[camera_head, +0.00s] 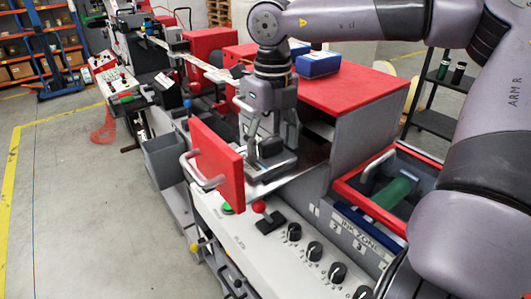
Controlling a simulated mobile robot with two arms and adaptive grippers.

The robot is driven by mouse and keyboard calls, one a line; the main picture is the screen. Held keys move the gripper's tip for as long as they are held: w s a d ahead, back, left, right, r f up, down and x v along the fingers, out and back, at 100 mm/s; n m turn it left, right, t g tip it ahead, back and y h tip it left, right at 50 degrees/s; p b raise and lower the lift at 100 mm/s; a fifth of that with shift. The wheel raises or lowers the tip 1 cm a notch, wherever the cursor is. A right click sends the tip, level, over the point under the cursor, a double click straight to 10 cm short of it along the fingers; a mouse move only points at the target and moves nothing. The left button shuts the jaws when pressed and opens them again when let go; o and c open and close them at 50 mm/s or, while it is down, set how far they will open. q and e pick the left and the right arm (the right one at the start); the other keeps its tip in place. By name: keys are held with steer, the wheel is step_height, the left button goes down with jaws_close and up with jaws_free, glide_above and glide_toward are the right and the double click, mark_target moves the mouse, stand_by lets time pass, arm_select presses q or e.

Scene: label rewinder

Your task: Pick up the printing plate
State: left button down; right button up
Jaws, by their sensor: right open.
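My right gripper (268,147) hangs from the arm that comes in from the right. It points down over the open bay of the grey and red press, just behind a red door panel (218,160) with a metal handle. Its fingers are open. A flat light-grey metal surface (292,176) lies under and beside the gripper, partly hidden by it. I cannot tell whether this surface is the printing plate, and no other plate shows clearly. My left gripper is not in view.
A blue box (318,64) lies on the red press cover (350,82). An open red-framed bay with a green roller (392,193) is at right.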

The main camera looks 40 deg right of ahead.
steer(key=shift+c, duration=0.2)
steer(key=c, duration=1.4)
steer(key=shift+r, duration=0.1)
steer(key=shift+c, duration=0.2)
